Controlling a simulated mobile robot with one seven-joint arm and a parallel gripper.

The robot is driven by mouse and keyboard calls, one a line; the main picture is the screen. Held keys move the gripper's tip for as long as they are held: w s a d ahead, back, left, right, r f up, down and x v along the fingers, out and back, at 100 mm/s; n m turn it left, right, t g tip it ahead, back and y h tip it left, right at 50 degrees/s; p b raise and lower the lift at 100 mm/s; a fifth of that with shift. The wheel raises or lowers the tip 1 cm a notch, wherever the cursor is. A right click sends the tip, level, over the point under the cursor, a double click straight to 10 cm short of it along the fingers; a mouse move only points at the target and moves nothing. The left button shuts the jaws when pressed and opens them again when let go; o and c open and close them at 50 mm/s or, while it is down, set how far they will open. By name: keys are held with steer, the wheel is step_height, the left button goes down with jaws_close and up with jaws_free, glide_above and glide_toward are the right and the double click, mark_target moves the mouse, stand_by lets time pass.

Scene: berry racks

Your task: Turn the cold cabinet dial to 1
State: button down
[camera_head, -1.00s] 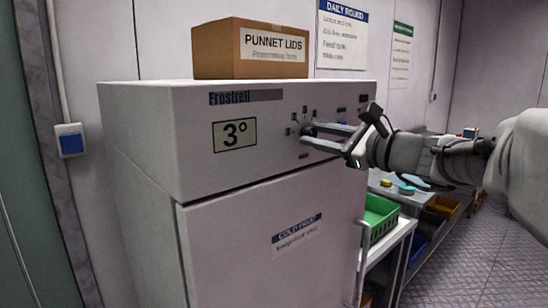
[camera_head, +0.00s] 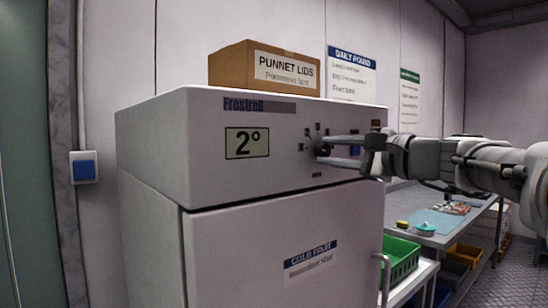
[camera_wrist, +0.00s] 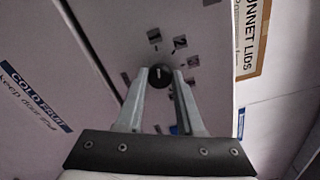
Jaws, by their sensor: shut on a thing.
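The cold cabinet (camera_head: 160,150) is a white Frostrell unit with a display (camera_head: 247,143) that reads 2°. Its dial (camera_wrist: 160,76) is a small round black knob with a pale pointer mark, seen in the wrist view with several square marks around it. My gripper (camera_head: 322,150) reaches in from the right to the cabinet's front panel. In the wrist view its two fingers (camera_wrist: 158,82) stand on either side of the dial, shut on it. In the head view the fingers mostly hide the dial.
A cardboard box of punnet lids (camera_head: 262,68) stands on top of the cabinet. The cabinet door handle (camera_head: 385,278) is below my arm. A green crate (camera_head: 402,258) and a bench (camera_head: 440,232) with small items stand at the right.

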stand_by(0.3)
steer(key=c, duration=0.5)
jaws_free()
steer(key=shift+c, duration=0.2)
steer(key=p+v, duration=0.1)
steer(key=v, duration=1.6)
steer(key=shift+s, duration=0.15)
steer(key=shift+d, duration=0.1)
